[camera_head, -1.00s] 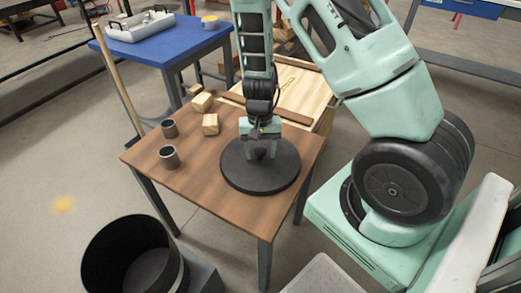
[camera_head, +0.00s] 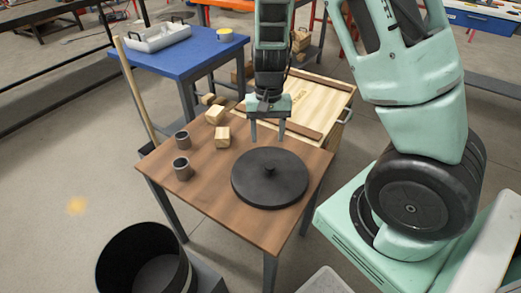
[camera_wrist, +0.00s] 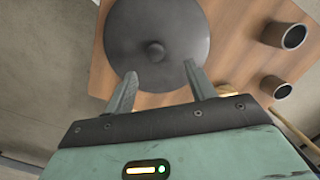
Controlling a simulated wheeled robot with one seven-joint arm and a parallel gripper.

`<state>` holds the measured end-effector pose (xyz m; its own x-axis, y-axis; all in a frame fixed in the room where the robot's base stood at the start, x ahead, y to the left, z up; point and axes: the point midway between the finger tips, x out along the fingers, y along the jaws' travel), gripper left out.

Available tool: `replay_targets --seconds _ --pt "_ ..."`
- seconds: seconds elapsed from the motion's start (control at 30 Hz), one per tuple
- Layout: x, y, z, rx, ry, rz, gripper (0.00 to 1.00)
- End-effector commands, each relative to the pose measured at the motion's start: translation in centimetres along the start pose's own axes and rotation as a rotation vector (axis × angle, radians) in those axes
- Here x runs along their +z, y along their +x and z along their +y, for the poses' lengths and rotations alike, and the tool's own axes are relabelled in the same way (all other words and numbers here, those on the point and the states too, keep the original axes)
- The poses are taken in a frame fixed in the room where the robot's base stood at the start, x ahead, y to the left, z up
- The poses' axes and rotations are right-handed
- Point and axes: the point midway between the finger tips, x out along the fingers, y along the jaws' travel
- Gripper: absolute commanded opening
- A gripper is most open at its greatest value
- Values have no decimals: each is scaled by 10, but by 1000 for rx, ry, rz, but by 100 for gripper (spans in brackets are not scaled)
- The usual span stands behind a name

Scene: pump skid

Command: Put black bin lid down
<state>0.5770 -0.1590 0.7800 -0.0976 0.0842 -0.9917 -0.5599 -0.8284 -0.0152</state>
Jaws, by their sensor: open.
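The black bin lid (camera_head: 270,190) is a round dark disc with a small knob in its middle. It lies flat on the brown wooden table (camera_head: 215,200), near the right front side. In the wrist view the lid (camera_wrist: 185,50) shows beyond the fingertips, knob facing up. My gripper (camera_head: 268,141) is open and empty, above the table behind the lid's far edge, apart from the knob. In the wrist view my gripper (camera_wrist: 160,78) has its two fingers spread. The open black bin (camera_head: 150,262) stands on the floor at the lower left.
Two dark cups (camera_head: 182,155) and wooden blocks (camera_head: 222,137) stand on the table's left and back parts. A wooden crate (camera_head: 310,98) stands behind the table. A blue table (camera_head: 175,58) with a grey tray (camera_head: 158,38) is further back.

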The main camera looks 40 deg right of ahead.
Motion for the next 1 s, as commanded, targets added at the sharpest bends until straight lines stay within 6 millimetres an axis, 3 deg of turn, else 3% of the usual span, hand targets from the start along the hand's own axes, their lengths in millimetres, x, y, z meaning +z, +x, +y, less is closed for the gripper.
replay_targets --seconds 0.13,0.23,0.3,0.4,0.5,0.7,1.0 --pt "59 -26 -53 -54 -237 -24 55" --pt "125 -50 -86 -76 -491 -30 55" --pt "171 -64 -97 -73 -675 -21 55" --pt "225 -80 -99 -47 -913 13 55" --pt "263 -89 -92 -10 -1095 52 55" --pt "292 -94 -81 37 -1260 102 55" --pt "293 -94 -80 40 -1267 104 55"
